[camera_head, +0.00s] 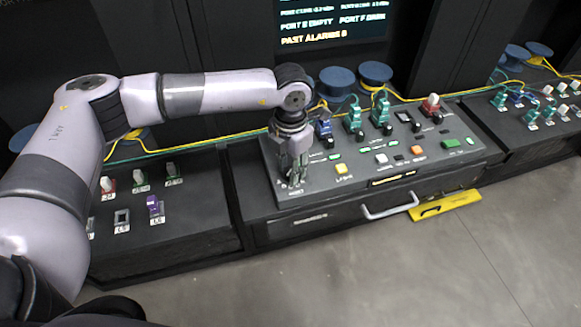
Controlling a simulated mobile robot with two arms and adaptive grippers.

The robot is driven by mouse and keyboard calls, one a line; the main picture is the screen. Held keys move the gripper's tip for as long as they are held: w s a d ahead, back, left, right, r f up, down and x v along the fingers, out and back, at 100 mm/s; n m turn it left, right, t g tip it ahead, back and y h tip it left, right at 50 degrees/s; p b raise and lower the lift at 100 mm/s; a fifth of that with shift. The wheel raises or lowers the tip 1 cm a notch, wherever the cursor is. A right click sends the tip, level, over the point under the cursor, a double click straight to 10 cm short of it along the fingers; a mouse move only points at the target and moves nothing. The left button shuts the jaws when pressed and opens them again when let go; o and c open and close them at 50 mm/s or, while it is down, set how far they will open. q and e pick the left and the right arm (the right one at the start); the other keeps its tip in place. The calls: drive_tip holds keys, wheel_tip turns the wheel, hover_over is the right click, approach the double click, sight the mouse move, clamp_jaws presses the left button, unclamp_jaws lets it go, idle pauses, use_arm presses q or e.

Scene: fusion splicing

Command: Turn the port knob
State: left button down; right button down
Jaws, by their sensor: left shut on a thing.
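My left gripper (293,172) comes down from above onto the left end of the middle console's sloped panel (315,185). Its fingers are shut on the port knob, which they hide almost wholly. A small label (296,190) shows on the panel just in front of the fingertips; its text is too small to read surely. My right gripper is not in view.
The panel carries a yellow button (341,169), an orange button (417,150), and blue and green connectors with yellow cables. A metal drawer handle (389,207) juts out in front. A yellow tool (445,201) lies at the console's foot. Open floor lies in front.

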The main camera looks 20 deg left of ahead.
use_arm(q)
drive_tip(key=c, duration=1.2)
unclamp_jaws()
wheel_tip(320, 180, up, 12)
